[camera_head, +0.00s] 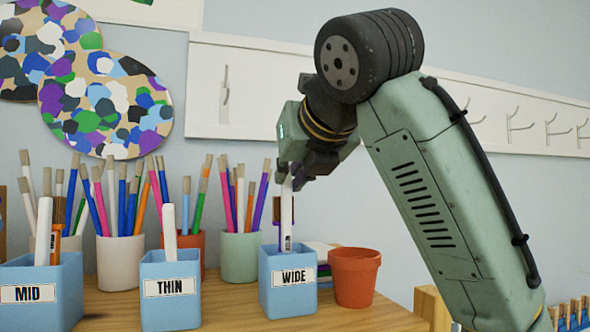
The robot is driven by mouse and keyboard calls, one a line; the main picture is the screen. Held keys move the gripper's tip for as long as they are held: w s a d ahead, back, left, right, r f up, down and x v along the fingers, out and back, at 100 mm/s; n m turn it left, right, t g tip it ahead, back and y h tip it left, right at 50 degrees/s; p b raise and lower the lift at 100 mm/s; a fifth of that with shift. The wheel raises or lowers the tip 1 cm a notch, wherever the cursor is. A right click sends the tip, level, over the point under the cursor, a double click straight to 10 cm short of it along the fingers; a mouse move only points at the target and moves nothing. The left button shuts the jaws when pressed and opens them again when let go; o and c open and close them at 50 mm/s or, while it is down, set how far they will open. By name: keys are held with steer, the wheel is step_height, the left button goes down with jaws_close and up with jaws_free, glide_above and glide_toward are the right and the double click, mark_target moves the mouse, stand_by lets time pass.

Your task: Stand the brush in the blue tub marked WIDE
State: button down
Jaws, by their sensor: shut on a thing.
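My gripper (290,172) is shut on the white brush (287,195), which hangs upright below it. A small dark label shows low on the brush. Its lower end reaches the mouth of the blue tub marked WIDE (300,300); I cannot tell how far inside it is. A brown-bristled brush (277,212) stands directly behind the white one, apparently in the same tub. The blue tub marked THIN (185,310) and the blue tub marked MID (65,312) stand to the left, each with a white stick in it.
A terracotta pot (354,277) stands close to the right of the WIDE tub. Pots of brushes, including a pale green one (240,258) and a white one (119,263), stand behind on the wooden table (240,322). A white hook rail (520,115) is on the wall.

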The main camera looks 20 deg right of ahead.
steer(key=c, duration=1.6)
jaws_free()
steer(key=shift+o, duration=0.2)
steer(key=shift+s, duration=0.1)
steer(key=v, duration=1.2)
